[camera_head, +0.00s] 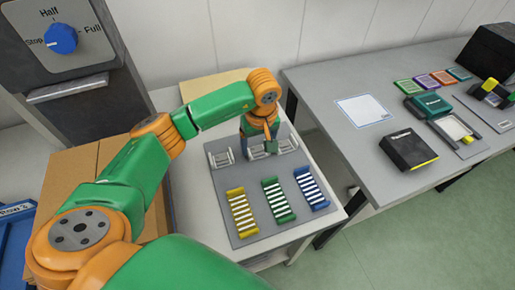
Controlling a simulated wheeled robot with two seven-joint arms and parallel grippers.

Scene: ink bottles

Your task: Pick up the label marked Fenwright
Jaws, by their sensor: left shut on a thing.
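My left arm comes in from the left, and its gripper (268,142) is over the far edge of a grey board on the near table. It is shut on a small dark green thing (270,147), mostly hidden by the gripper; I cannot tell what it is. Several small coloured cards (427,82), in green, purple, orange and teal, lie at the back of the right table, far from the gripper. No writing reading Fenwright is legible, so I cannot tell which thing is that label. My right gripper is not in view.
The grey board (222,160) bears yellow (242,214), green (278,200) and blue (311,188) striped racks, with wire holders behind. The right table holds a white sheet (363,110), a black box (408,150) and a teal box (428,105). A floor gap separates the tables.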

